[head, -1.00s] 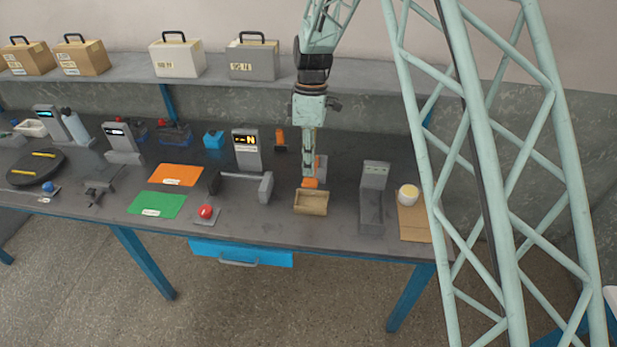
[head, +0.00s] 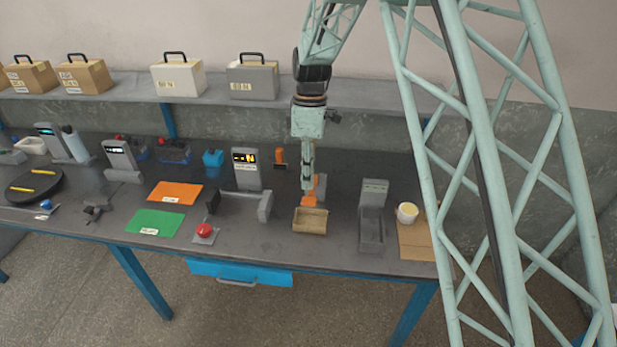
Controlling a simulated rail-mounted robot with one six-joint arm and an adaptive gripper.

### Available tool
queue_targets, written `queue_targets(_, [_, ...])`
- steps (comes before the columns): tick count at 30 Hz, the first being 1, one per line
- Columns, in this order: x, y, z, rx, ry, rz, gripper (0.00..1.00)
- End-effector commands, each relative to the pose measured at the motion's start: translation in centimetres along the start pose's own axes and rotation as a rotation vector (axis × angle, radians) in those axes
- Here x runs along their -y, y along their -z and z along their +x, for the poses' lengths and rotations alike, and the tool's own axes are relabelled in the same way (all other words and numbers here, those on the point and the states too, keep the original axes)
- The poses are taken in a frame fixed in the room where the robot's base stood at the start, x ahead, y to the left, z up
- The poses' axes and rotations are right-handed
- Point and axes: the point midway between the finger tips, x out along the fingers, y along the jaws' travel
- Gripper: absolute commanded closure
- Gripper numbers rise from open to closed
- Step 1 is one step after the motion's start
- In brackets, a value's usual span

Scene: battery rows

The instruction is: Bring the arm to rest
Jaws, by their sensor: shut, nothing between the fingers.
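My gripper (head: 307,186) points straight down at the end of my pale green arm, right of the middle of the workbench. Its fingers are shut and hold nothing. It hangs just behind and above a small tan open box (head: 310,222). An orange object (head: 320,186) shows partly behind the fingers; my gripper hides some of it. Whether the fingertips touch anything below cannot be told from this view.
Left of my gripper stand a gauge with a lit display (head: 246,169), a grey clamp-like fixture (head: 240,199) and a red button (head: 204,231). A grey stand (head: 372,215) and a white cup (head: 407,212) are to the right. A shelf (head: 130,90) with cases runs behind.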

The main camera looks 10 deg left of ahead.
Motion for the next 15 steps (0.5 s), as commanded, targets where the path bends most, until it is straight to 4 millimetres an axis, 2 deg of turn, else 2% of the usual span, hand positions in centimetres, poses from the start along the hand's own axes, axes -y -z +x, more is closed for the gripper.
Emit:
queue_targets(8, [0.0,-0.1,-0.1,0.0,-0.001,0.002,1.0])
queue_targets(15, [0.8,-1.1,-1.8,-0.006,-0.016,0.042,1.0])
